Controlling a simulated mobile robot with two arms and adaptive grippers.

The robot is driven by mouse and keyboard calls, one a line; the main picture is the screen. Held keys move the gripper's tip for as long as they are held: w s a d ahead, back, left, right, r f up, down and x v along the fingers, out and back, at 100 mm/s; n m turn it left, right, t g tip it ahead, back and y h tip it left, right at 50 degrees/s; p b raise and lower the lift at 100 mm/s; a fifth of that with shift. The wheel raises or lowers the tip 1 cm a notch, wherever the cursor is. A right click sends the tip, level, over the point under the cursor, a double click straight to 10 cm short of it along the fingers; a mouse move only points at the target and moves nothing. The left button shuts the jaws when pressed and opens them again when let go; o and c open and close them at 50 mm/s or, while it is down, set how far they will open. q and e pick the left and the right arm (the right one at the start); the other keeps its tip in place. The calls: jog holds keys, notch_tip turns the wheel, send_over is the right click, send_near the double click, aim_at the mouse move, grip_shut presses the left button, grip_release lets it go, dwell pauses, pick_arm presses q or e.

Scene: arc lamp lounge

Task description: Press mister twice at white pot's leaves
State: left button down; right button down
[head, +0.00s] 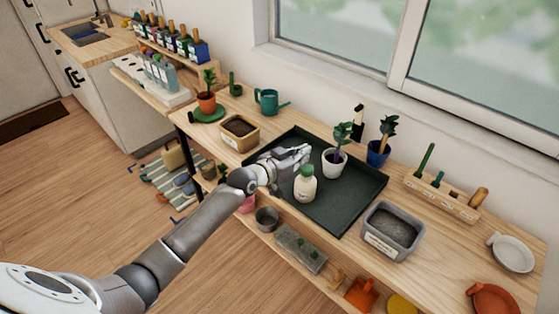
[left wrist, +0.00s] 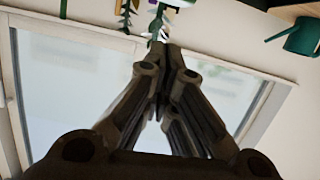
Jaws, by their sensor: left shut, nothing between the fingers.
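The white pot (head: 333,165) stands upright on the dark green tray (head: 345,205), with a leafy green plant (head: 342,133) in it. A cream bottle with a green top (head: 305,185), which looks like the mister, stands on the tray in front of the pot, to its left. My left gripper (head: 303,152) is shut and empty above the tray, just behind the bottle and left of the white pot. In the left wrist view the closed fingertips (left wrist: 163,48) show below green leaves (left wrist: 157,22); whether they touch is unclear. My right gripper is not in view.
A blue pot (head: 377,154) with a plant stands behind the tray's right side. A wooden box of soil (head: 240,138) and a teal watering can (head: 267,101) stand left. A grey soil bin (head: 390,233) is at the right front. The tray's front right is bare.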

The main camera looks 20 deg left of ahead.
pick_arm(q)
jog(key=b+v, duration=0.1)
jog(key=v, duration=0.8)
jog(key=shift+s+f, duration=0.2)
dwell(1.5)
dwell(1.3)
